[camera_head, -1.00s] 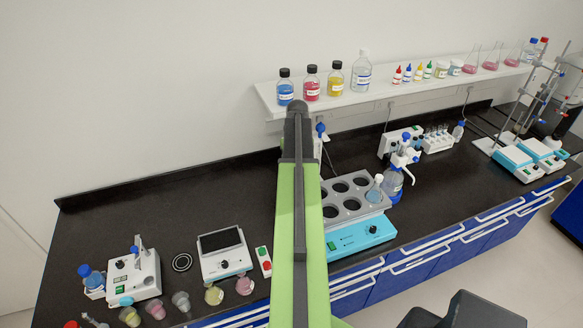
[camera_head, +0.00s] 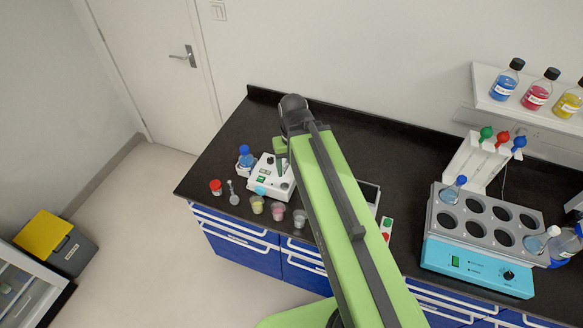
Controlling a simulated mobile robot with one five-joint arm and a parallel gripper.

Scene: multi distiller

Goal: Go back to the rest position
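My green and grey arm (camera_head: 340,215) reaches from the bottom of the view up over the left part of the black bench. Its dark far joint (camera_head: 293,112) is near the bench's back left corner. Beyond that joint, a short green part (camera_head: 280,145) folds down beside a small white device (camera_head: 272,178) with knobs. My gripper is mostly hidden behind the arm there, and I cannot make out its fingers or anything held. Whether the folded part touches the device is unclear.
Small cups (camera_head: 278,212), a red-capped jar (camera_head: 215,187) and a blue-capped bottle (camera_head: 245,158) stand near the device. A heating bath (camera_head: 478,268) with flasks is at right, under a bottle shelf (camera_head: 503,112). Open floor (camera_head: 150,235) lies left, with a yellow-lidded bin (camera_head: 45,235).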

